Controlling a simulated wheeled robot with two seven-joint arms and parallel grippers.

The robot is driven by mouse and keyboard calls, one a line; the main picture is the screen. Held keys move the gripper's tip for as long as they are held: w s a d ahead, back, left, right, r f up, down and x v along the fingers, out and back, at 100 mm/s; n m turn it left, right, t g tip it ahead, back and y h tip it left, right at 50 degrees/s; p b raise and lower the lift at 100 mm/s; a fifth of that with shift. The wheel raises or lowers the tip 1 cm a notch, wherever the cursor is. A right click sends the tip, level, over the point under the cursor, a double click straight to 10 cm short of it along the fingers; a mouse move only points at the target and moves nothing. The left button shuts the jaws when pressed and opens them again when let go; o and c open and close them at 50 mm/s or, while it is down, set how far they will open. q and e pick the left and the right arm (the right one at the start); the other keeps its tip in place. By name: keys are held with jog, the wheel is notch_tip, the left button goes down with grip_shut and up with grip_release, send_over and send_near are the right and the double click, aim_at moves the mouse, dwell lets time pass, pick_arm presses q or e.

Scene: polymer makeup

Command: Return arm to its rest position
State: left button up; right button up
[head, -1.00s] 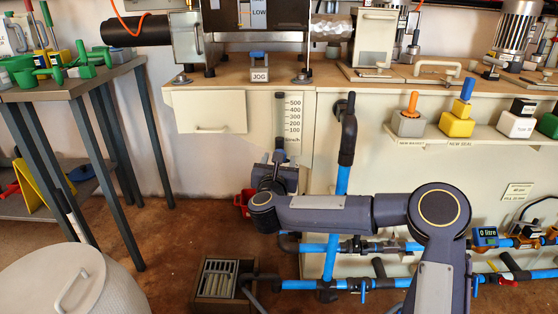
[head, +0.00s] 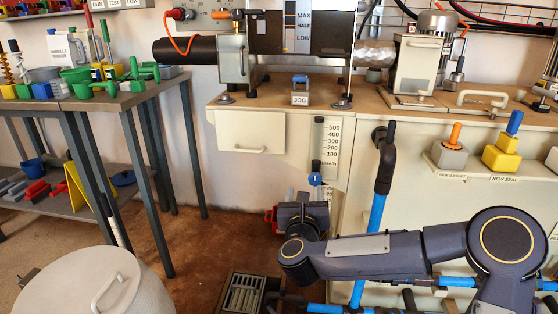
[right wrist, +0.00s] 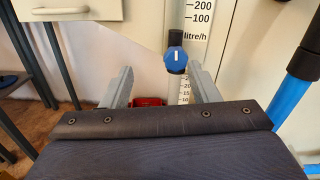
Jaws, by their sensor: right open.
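My right arm (head: 390,250) reaches in from the lower right in the head view. Its gripper (right wrist: 160,76) shows two grey fingers spread apart with nothing between them in the right wrist view. In that view a blue knob (right wrist: 176,60) with a white mark sits on the flow-scale panel beyond the fingers, near the right one and apart from the gripper. In the head view the knob (head: 315,180) is just above the gripper; the fingers are hard to make out there. My left gripper is not in view.
A cream bench (head: 375,110) with a drawer (head: 250,132) and blue pipes (head: 375,213) is close to the right arm. A floor drain (head: 245,293) lies below. A grey table (head: 130,95) with tools and a round lidded drum (head: 95,285) stand at left.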

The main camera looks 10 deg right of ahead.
jog(key=s+a+r+n+g+y+p, duration=0.15)
jog(key=s+n+y, duration=0.3)
jog(key=n, duration=0.65)
jog(key=s+a+r+n+g+y+b, duration=0.15)
jog(key=s+n+y, duration=0.3)
jog(key=n, duration=0.55)
jog(key=s+d+f+n+g+p, duration=0.1)
jog(key=s+d+f+n+g, duration=0.3)
jog(key=s, duration=0.5)
jog(key=s+d+f+n+g+p, duration=0.1)
jog(key=s+d+f+n+g, duration=0.1)
jog(key=s+n, duration=0.55)
jog(key=s+d+f+n+g, duration=0.3)
jog(key=s, duration=0.8)
notch_tip(320, 180, up, 38)
jog(key=p, duration=3.8)
jog(key=shift+a+f+h, duration=0.15)
jog(key=shift+f+h, duration=0.05)
jog(key=shift+h, duration=0.2)
